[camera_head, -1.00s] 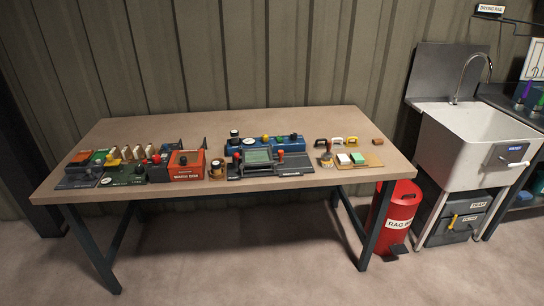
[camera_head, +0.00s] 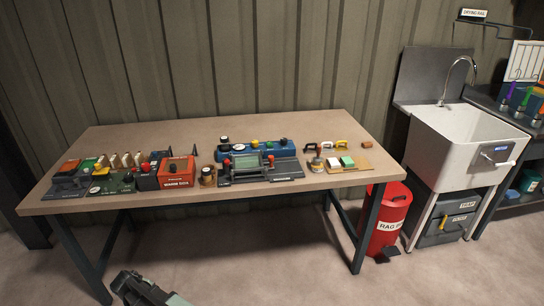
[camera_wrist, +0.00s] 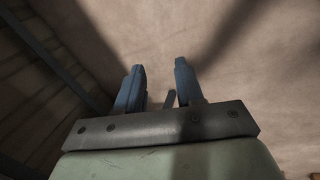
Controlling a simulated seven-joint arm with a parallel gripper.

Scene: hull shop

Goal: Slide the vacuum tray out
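No label reading vacuum tray is legible, so I cannot tell which thing it is. A dark grey unit with a screen and red knobs (camera_head: 250,166) sits at the front middle of the workbench. A long blue unit (camera_head: 288,147) with a yellow and a green knob stands behind it. My gripper (camera_wrist: 158,72) is open in the wrist view, its two dark fingers apart with nothing between them. Beyond them is bare floor. In the head view part of my arm's end (camera_head: 140,289) shows at the bottom, in front of and below the bench, touching nothing.
The bench (camera_head: 130,136) has an orange-red box (camera_head: 177,171) and several small devices at its left. A tan board with blocks (camera_head: 363,165) lies right. A red rag bin (camera_head: 390,220) stands by the right leg.

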